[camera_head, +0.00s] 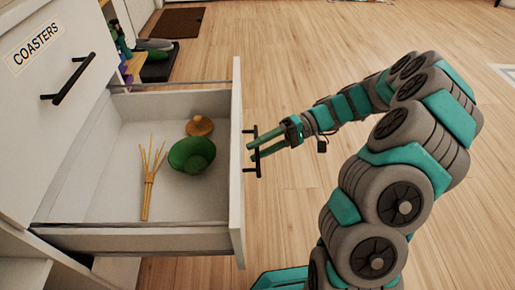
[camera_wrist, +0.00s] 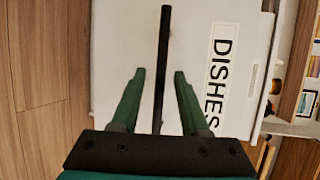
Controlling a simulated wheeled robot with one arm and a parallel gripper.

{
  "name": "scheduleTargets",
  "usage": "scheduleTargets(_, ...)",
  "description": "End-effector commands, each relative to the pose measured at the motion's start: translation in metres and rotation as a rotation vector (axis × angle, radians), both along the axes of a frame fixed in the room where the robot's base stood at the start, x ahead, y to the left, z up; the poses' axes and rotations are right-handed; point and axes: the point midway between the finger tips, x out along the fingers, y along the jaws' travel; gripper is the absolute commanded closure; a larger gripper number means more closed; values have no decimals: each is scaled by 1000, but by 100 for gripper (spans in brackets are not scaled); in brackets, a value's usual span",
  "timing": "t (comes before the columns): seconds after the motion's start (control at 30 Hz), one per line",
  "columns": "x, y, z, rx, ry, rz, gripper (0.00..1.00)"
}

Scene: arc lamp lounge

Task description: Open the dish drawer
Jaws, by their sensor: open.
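The dish drawer (camera_head: 236,185) is pulled far out of a white cabinet. Its front panel (camera_wrist: 200,60) carries a DISHES label (camera_wrist: 218,68) in the wrist view. Inside lie a green bowl (camera_head: 192,155), a wooden fork-like utensil (camera_head: 150,182) and a small tan lidded or knobbed item (camera_head: 199,126). The black bar handle (camera_head: 257,152) is on the front panel; it also shows in the wrist view (camera_wrist: 164,60). My gripper (camera_head: 251,149) is open at the handle, with one green finger on each side of the bar in the wrist view (camera_wrist: 157,75).
A closed COASTERS drawer (camera_head: 50,70) with a black handle (camera_head: 70,80) is above, to the left. The wooden floor (camera_head: 290,60) right of the drawer is clear apart from my arm.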

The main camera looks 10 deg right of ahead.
Motion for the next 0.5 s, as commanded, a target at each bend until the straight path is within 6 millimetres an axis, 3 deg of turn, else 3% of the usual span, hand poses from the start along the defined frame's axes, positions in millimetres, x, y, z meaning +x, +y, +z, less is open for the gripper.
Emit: scheduleTargets(0.5,21,-62,11,-2,2,0,55)
